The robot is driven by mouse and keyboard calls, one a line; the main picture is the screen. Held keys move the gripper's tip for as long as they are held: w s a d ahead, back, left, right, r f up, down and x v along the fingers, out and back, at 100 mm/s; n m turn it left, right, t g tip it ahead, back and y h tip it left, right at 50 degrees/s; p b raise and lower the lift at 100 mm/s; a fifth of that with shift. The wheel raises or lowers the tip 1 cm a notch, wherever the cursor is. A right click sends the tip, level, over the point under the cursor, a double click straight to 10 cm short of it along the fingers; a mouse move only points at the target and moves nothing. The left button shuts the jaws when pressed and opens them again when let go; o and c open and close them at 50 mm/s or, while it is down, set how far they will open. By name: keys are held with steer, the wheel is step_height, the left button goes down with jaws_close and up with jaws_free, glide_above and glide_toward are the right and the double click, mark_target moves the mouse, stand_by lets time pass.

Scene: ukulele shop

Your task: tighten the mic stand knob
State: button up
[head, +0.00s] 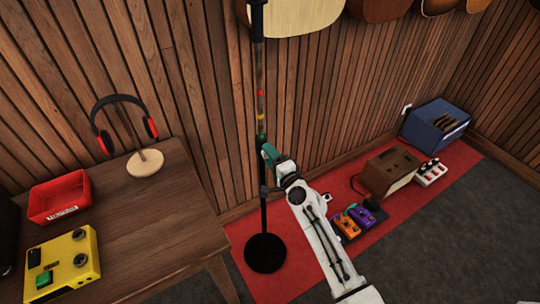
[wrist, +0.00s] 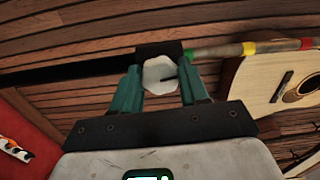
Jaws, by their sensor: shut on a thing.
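The mic stand (head: 264,215) stands upright on a round black base (head: 265,254) at the middle of the head view. Its upper pole carries yellow, red and green bands. In the wrist view the stand runs across the picture, with a black clutch block and a pale, many-sided knob (wrist: 157,72) with a dark line on its face. My gripper (head: 268,153) meets the stand at about mid-height. Its two teal fingers, seen in the wrist view (wrist: 160,84), are shut on the knob from both sides. In the head view the knob is hidden by my gripper.
A wooden table (head: 165,215) at the left holds headphones on a stand (head: 145,162), a red tray (head: 60,215) and a yellow box (head: 62,264). Guitars (head: 290,15) hang on the slatted wall behind.

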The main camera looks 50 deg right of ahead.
steer(key=shift+m, duration=0.3)
steer(key=o, duration=1)
steer(key=shift+o, duration=0.2)
steer(key=shift+s, duration=0.15)
steer(key=v, duration=1)
steer(key=shift+s+b, duration=0.3)
steer(key=shift+b, duration=0.15)
